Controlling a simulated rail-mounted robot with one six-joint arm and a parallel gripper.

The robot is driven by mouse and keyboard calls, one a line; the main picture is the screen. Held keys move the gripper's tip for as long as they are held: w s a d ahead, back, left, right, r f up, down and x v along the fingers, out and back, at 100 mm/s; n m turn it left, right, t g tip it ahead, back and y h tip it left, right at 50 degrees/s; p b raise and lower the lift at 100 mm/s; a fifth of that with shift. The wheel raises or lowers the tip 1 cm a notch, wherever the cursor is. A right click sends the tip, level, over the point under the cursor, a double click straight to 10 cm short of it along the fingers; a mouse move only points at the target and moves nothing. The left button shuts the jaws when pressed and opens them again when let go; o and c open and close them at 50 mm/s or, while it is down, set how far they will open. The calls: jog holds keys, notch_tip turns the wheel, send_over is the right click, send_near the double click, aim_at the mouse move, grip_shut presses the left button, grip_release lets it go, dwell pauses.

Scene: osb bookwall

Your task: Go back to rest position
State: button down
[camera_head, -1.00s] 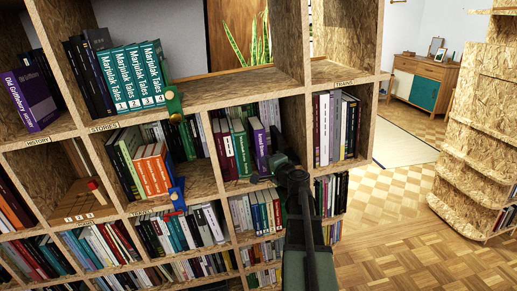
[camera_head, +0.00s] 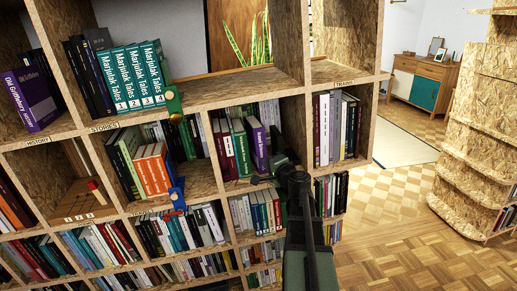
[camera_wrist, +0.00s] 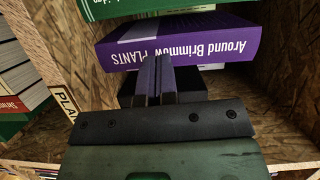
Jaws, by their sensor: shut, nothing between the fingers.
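In the wrist view the fingers (camera_wrist: 155,80) are together and empty. They point at the purple book (camera_wrist: 185,42), whose spine reads "Around Brimmow PLANTS". The fingertips overlap the lower edge of its spine; I cannot tell whether they touch it. A green book (camera_head: 240,148) stands beside the purple one.
Shelf boards and dividers frame the gripper closely. Orange books (camera_head: 153,172), a green figure (camera_head: 173,102) and a blue figure (camera_head: 177,196) are to the left. Open parquet floor (camera_head: 390,220) lies to the right, before a curved shelf (camera_head: 475,150).

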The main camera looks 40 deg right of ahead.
jog(key=shift+s+a, duration=0.3)
jog(key=shift+s, duration=0.25)
jog(key=shift+s+a, duration=0.25)
jog(key=shift+s, duration=0.3)
jog(key=s+a+f+n+g+y, duration=0.3)
jog(key=a+f+n+g, duration=0.35)
jog(key=a, duration=0.35)
jog(key=s+a+f+n+g+y, duration=0.3)
jog(key=s+a+f+n+g, duration=0.15)
jog(key=a+f, duration=0.4)
jog(key=s+a+f+n+g+h, duration=0.1)
jog(key=s+a+n+g+h, duration=0.15)
jog(key=a, duration=0.65)
jog(key=s+a+n+g+h, duration=0.1)
jog(key=s+a+n+g, duration=0.25)
jog(key=a, duration=0.65)
notch_tip(320, 180, up, 26)
jog(key=p, duration=2.5)
jog(key=shift+w+d+f+n+p, duration=0.2)
jog(key=shift+w+f+n+p, duration=0.1)
jog(key=shift+w+p, duration=0.1)
